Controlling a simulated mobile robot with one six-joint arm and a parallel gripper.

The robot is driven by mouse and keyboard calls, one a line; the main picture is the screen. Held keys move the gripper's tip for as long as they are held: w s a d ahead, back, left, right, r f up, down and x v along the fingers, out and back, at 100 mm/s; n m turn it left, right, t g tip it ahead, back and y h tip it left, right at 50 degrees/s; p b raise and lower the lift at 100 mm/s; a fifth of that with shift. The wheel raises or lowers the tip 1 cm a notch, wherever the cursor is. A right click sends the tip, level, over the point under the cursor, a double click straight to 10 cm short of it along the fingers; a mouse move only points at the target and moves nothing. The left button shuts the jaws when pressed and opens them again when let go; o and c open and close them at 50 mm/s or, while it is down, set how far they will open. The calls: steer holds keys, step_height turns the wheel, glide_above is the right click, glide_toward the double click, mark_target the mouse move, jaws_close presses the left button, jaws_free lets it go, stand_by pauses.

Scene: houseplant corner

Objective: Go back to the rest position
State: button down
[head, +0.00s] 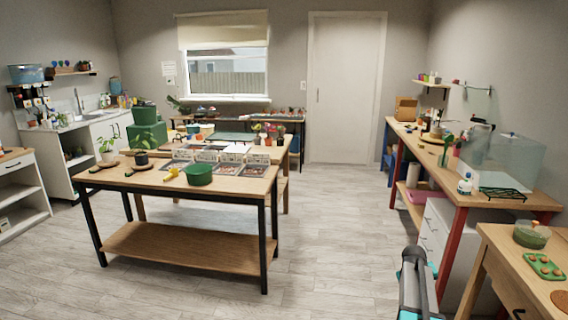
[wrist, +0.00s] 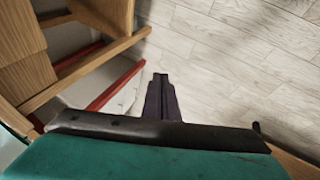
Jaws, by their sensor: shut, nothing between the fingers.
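My gripper (wrist: 160,78) shows in the wrist view, its dark fingers together and nothing between them. It points out over the grey plank floor (wrist: 235,70), beside wooden table legs and red bars. In the head view part of my arm (head: 416,285) is at the bottom edge, right of centre, close to the right-hand benches. The gripper's fingertips cannot be made out in the head view.
A wooden bench (head: 497,236) with a green tray (head: 545,267) stands at the lower right. A red-legged workbench (head: 455,183) holds a glass tank (head: 510,160). A table (head: 225,187) with a green bowl (head: 199,174) stands left. The floor (head: 335,220) between is clear.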

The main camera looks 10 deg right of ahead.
steer(key=s+a+f+n+g+y, duration=0.1)
steer(key=s+a+f, duration=0.1)
steer(key=a+f, duration=0.75)
steer(key=s+a+f+n+g+y, duration=0.1)
steer(key=s+a+f+n, duration=0.15)
steer(key=a+f, duration=0.7)
steer(key=s+a+f+g+y, duration=0.15)
steer(key=a+f, duration=0.35)
steer(key=a, duration=0.9)
steer(key=s+a+f+n+g, duration=0.1)
steer(key=s+a+f, duration=0.5)
steer(key=s+a, duration=0.7)
steer(key=s+a+m+g, duration=0.1)
steer(key=s+a, duration=0.1)
steer(key=s, duration=0.6)
steer(key=s+a+g+y, duration=0.1)
steer(key=s+a+g, duration=0.1)
steer(key=s, duration=0.5)
steer(key=shift+s+a+f+m, duration=0.3)
steer(key=shift+s+a+m, duration=0.1)
steer(key=shift+a, duration=0.25)
steer(key=shift+y, duration=0.25)
steer(key=shift+d, duration=0.15)
